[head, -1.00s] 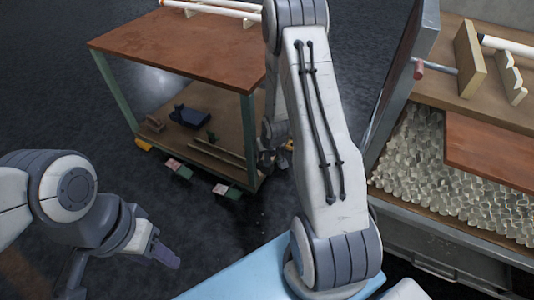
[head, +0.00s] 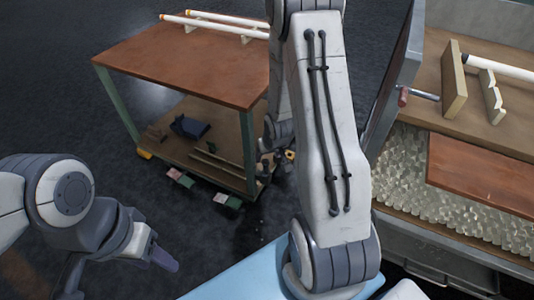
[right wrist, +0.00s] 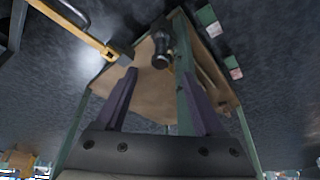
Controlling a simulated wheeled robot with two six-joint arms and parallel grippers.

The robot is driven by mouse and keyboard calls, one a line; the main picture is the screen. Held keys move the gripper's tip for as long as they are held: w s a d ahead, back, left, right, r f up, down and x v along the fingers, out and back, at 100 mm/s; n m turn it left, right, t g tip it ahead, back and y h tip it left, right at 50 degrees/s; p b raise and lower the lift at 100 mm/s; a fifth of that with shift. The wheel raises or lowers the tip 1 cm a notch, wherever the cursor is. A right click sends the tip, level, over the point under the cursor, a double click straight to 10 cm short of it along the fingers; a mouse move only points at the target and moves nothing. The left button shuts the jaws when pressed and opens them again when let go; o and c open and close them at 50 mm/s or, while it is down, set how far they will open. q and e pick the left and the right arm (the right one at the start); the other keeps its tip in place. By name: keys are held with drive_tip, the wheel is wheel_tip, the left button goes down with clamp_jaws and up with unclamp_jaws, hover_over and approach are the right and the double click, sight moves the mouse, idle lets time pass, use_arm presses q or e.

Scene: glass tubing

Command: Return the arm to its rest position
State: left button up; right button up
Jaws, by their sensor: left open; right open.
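My right arm (head: 328,130) runs up through the middle of the head view, its lower joint above a pale blue surface. In the right wrist view my right gripper (right wrist: 160,82) has its two dark purple fingers spread apart with nothing between them. In the head view its end is mostly hidden behind the arm. My left arm (head: 65,195) is bent at the lower left. My left gripper (head: 168,261) is open at its end over dark floor, apart from any object; one purple finger shows clearly.
A cart with a brown top (head: 185,60) carries white tubes (head: 215,28) at its back, with small items on its lower shelf. At right stands a bin of clear glass pieces (head: 400,185) with a brown board (head: 485,175) and wooden supports (head: 455,80). Dark floor lies between.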

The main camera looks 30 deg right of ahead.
drive_tip(key=s+a+r+n+g+y, duration=0.1)
drive_tip(key=s+a+r+n, duration=0.15)
drive_tip(key=a+r, duration=0.5)
drive_tip(key=s+a+r+n, duration=0.2)
drive_tip(key=a+r+n, duration=0.15)
drive_tip(key=a, duration=0.75)
drive_tip(key=s+a+r+n+g, duration=0.1)
drive_tip(key=s+a+r, duration=0.2)
drive_tip(key=s, duration=0.3)
drive_tip(key=s+a+r+n+g+y, duration=0.1)
drive_tip(key=s+a+r+n, duration=0.15)
drive_tip(key=s, duration=0.35)
drive_tip(key=s+a+r+n+g, duration=0.1)
drive_tip(key=s+a+r, duration=0.2)
drive_tip(key=s, duration=0.3)
wheel_tip(320, 180, up, 38)
drive_tip(key=p, duration=3.8)
drive_tip(key=shift+r, duration=0.15)
